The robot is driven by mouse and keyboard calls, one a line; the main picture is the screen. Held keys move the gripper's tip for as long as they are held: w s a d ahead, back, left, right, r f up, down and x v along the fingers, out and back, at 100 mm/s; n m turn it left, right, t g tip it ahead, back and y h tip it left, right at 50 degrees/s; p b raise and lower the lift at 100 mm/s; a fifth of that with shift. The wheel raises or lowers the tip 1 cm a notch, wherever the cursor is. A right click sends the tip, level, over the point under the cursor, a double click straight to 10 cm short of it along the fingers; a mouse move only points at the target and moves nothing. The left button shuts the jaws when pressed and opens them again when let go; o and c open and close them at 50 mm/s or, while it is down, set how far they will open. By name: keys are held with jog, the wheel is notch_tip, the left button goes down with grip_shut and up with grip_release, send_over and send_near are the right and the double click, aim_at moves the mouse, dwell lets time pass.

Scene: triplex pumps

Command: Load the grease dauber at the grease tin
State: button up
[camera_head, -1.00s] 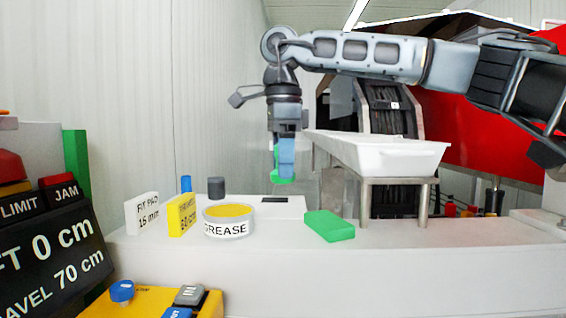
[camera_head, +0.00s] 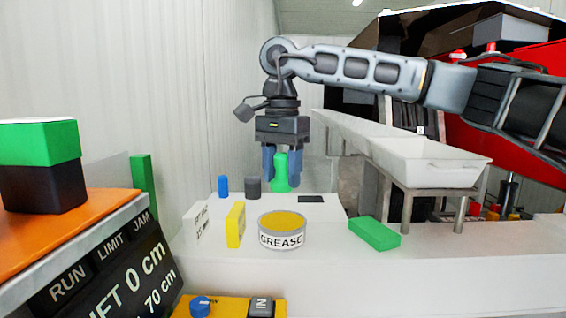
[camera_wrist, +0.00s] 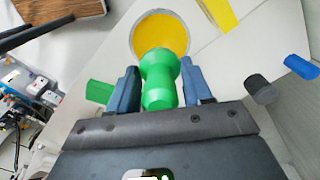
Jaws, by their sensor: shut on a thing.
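The green grease dauber (camera_head: 281,172) is between the blue fingers of my gripper (camera_head: 281,180), which is shut on it. It hangs upright above the white bench, apart from the grease tin (camera_head: 282,241) in the head view. The tin is round, labelled GREASE, open on top and full of yellow grease. In the wrist view the dauber (camera_wrist: 160,82) overlaps the near edge of the yellow grease (camera_wrist: 160,30); its far end is partly hidden, and I cannot tell its height over the tin.
A yellow block (camera_head: 236,224) and a white labelled block (camera_head: 196,222) stand left of the tin. Blue (camera_head: 222,187) and dark grey (camera_head: 253,188) cylinders stand behind. A green block (camera_head: 374,233) lies right, before a raised white tray (camera_head: 430,168). A control panel (camera_head: 105,270) is at left.

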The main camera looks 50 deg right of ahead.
jog(key=b, duration=0.3)
send_over(282, 221)
jog(key=shift+f, duration=2.9)
jog(key=shift+f+b, duration=0.6)
jog(key=shift+b, duration=0.05)
jog(key=shift+r+p, duration=2.15)
jog(key=shift+r, duration=1.45)
